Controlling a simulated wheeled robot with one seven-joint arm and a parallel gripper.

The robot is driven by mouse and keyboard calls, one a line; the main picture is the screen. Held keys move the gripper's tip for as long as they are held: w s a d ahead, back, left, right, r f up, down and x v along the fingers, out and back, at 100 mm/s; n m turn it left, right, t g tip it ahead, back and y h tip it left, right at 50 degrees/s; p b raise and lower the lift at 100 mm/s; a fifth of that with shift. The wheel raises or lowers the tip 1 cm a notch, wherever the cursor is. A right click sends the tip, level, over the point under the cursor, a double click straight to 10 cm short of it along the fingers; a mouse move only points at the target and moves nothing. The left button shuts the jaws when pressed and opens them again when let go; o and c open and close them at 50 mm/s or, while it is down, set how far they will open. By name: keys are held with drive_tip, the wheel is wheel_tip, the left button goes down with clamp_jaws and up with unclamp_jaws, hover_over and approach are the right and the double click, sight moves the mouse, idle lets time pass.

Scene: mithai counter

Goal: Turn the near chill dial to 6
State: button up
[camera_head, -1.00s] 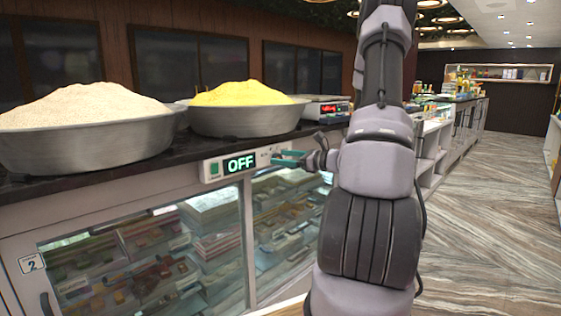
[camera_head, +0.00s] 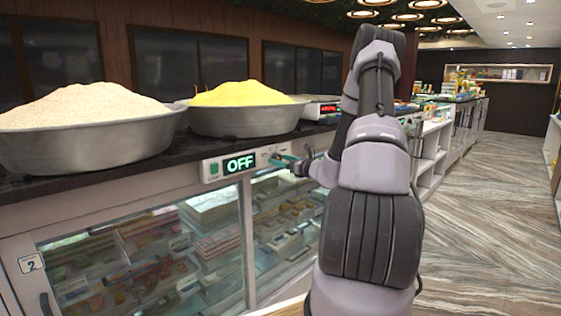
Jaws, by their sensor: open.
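The control panel (camera_head: 211,169) is a pale strip on the front of the counter, just under the dark top. Its display (camera_head: 240,164) reads OFF in green, with a small green switch (camera_head: 214,169) to its left. The chill dial lies right of the display; its setting is too small to read and my gripper partly covers that area.
A steel pan (camera_head: 90,148) of pale powder and another pan (camera_head: 245,122) of yellow powder stand on the counter top (camera_head: 60,184). A scale (camera_head: 321,109) with a red display stands behind. Glass doors (camera_head: 150,262) are below the panel. The floor (camera_head: 490,220) at right is clear.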

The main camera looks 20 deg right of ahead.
drive_tip(key=shift+w, duration=0.25)
drive_tip(key=shift+a, duration=0.1)
clamp_jaws()
